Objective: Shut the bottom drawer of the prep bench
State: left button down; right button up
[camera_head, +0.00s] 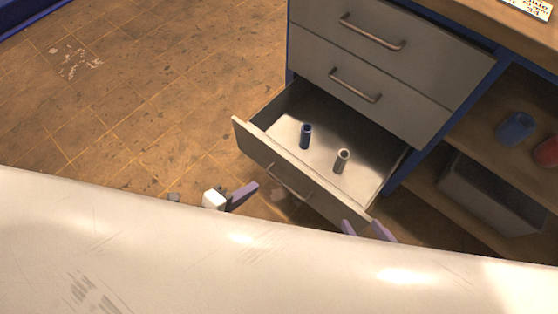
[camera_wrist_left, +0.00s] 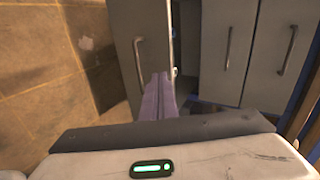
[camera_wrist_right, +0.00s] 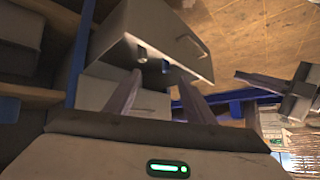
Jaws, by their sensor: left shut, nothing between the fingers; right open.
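The bottom drawer (camera_head: 335,201) of the prep bench is pulled out, its grey front standing well clear of the cabinet. A dark blue cylinder (camera_head: 305,136) and a grey cylinder (camera_head: 342,161) stand upright in it. My left gripper (camera_head: 250,190) is shut and empty, in front of the drawer's left part, near its handle (camera_head: 289,182). In the left wrist view its fingers (camera_wrist_left: 160,84) overlap the drawer front (camera_wrist_left: 140,35); contact cannot be told. My right gripper (camera_head: 368,230) is open and empty by the drawer front's right end. Its fingers also show in the right wrist view (camera_wrist_right: 160,90).
Two drawers above, the upper (camera_head: 380,50) and middle (camera_head: 365,95), are shut. Open shelves to the right hold a blue item (camera_head: 516,126), a red item (camera_head: 547,151) and a grey bin (camera_head: 490,194). The tiled floor (camera_head: 150,110) left of the bench is clear.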

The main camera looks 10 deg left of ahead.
pick_arm(q)
jog(key=b, duration=0.4)
send_near(287, 161)
notch_tip(287, 161, down, 3)
jog(key=shift+m, duration=0.3)
jog(key=w, duration=0.1)
jog(key=w+d, duration=0.1)
jog(key=w+d+b, duration=0.1)
jog(key=shift+w+f, duration=0.25)
jog(key=shift+f, duration=0.05)
jog(key=shift+w+d, duration=0.25)
jog(key=shift+w, duration=0.15)
pick_arm(e)
jog(key=shift+w+a+f, duration=0.2)
jog(key=shift+a+f, duration=0.1)
jog(key=shift+f, duration=0.3)
jog(key=shift+w+a+f, duration=0.15)
jog(key=shift+a+f, duration=0.15)
jog(key=shift+f, duration=0.25)
pick_arm(q)
jog(key=shift+w, duration=0.15)
